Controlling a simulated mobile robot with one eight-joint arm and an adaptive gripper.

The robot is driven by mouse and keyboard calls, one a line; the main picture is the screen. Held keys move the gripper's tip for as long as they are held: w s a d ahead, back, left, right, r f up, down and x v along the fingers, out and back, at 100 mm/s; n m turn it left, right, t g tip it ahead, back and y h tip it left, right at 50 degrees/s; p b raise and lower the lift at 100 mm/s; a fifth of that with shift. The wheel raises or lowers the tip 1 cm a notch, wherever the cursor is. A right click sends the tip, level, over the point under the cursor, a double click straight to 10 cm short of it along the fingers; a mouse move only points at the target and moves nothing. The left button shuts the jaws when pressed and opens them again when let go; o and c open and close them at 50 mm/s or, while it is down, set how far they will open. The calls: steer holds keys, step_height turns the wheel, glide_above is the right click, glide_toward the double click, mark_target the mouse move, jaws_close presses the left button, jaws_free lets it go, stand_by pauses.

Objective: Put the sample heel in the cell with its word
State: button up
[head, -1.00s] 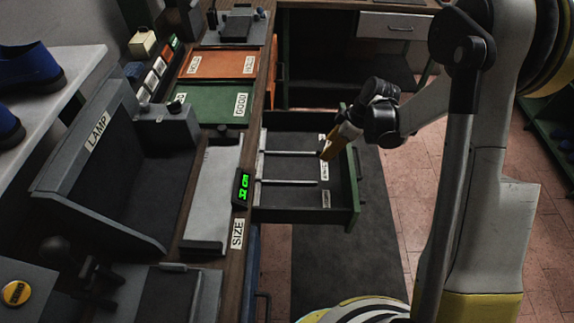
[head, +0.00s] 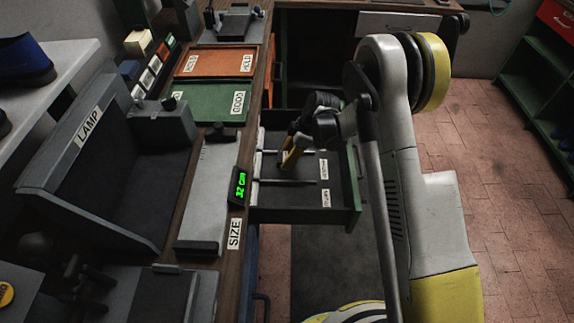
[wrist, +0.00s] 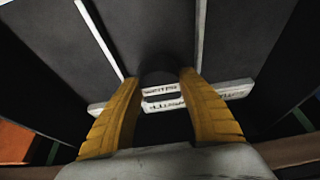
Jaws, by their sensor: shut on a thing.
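My gripper (head: 290,165), with yellow fingers, is over the drawer near the far divider. In the wrist view its fingers (wrist: 157,78) are shut on a dark, rounded piece, the sample heel (wrist: 158,66). Labels (wrist: 160,105) show just below the heel, partly hidden by the fingers. I cannot tell whether the heel touches the drawer floor.
The bench on the left holds a lamp box (head: 88,127), a size gauge (head: 205,205) with a lit green display (head: 240,186), a green tray (head: 205,104) and an orange tray (head: 215,62). Green shelves (head: 545,80) stand at the far right. The tiled floor between is clear.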

steer(key=shift+f+b, duration=0.6)
steer(key=shift+f, duration=1.15)
steer(key=shift+f, duration=0.2)
steer(key=o, duration=1.3)
steer(key=shift+c, duration=0.2)
steer(key=shift+r, duration=0.1)
steer(key=shift+r, duration=0.1)
